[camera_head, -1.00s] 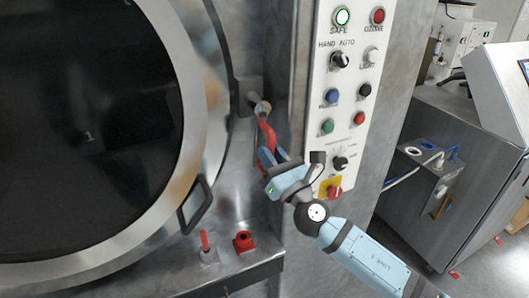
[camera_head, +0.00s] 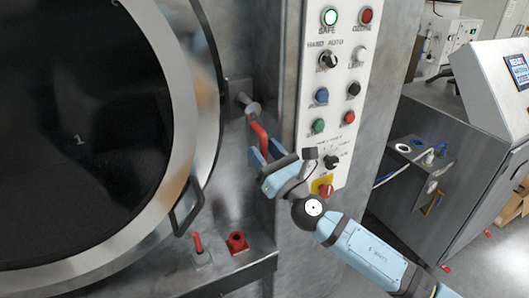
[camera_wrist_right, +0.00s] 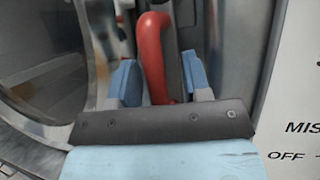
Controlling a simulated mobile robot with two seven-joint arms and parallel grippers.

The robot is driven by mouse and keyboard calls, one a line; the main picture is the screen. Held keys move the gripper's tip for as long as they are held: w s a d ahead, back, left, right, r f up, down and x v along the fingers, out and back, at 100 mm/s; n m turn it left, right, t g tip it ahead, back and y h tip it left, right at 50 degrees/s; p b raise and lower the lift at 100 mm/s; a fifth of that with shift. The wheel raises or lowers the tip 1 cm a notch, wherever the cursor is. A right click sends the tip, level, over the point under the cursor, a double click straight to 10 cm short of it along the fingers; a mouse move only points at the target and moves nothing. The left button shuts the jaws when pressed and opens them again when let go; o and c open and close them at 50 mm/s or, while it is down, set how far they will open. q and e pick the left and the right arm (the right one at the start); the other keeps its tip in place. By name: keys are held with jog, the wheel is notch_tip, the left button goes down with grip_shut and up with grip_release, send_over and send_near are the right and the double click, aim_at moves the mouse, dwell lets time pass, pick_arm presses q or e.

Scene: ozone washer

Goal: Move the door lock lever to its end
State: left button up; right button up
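The door lock lever (camera_head: 259,134) is a red bent handle on a grey metal shaft beside the round door (camera_head: 178,110). It hangs down from the shaft, tilted slightly to the right. My right gripper (camera_head: 267,152) is at its lower end. In the right wrist view the red lever (camera_wrist_right: 152,55) passes between the two blue fingertips of my right gripper (camera_wrist_right: 160,78). Gaps show on both sides, so the fingers are open around the lever, not clamped on it. The lever's lower tip is partly hidden by the gripper in the head view. My left gripper is not in view.
A white control panel (camera_head: 336,75) with buttons and knobs stands just right of the lever. Below are a black door handle (camera_head: 188,207), a small red-handled valve (camera_head: 199,243) and a red fitting (camera_head: 237,242) on a ledge. A metal cabinet (camera_head: 450,190) stands further right.

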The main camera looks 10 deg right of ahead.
jog(key=b+v, duration=0.4)
jog(key=v, duration=1)
jog(key=shift+r+b, duration=0.15)
jog(key=shift+b, duration=0.15)
